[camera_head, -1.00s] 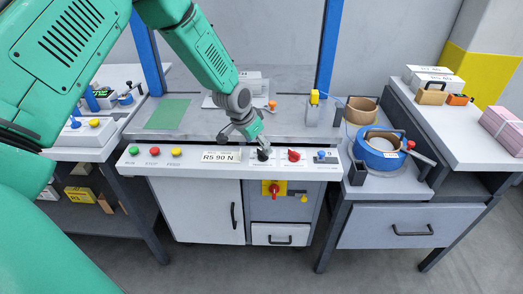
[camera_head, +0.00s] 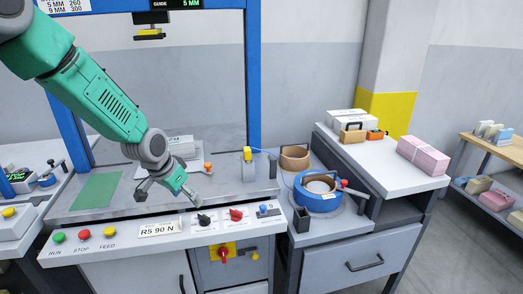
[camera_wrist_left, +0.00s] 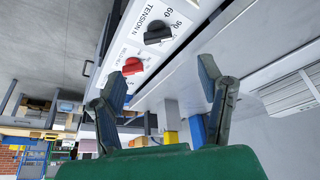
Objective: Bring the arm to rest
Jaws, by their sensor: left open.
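My green left arm comes in from the upper left in the head view. Its left gripper (camera_head: 168,194) is open and empty, above the front of the workbench (camera_head: 225,193), left of the black knob (camera_head: 203,219). The left wrist view shows its two fingers (camera_wrist_left: 163,78) spread apart with nothing between them. The black tension knob (camera_wrist_left: 157,33) and a red knob (camera_wrist_left: 132,66) lie beyond the fingers there. I cannot tell the exact gap between the fingertips and the panel. My right gripper is in neither view.
The control panel (camera_head: 109,240) has green, red and yellow buttons at left. A blue frame post (camera_head: 253,90) rises behind. A blue strap coil (camera_head: 317,203) and a cardboard-coloured ring (camera_head: 294,158) sit at right. A side table (camera_head: 372,180) holds pink bundles (camera_head: 424,154). Grey floor lies open beyond.

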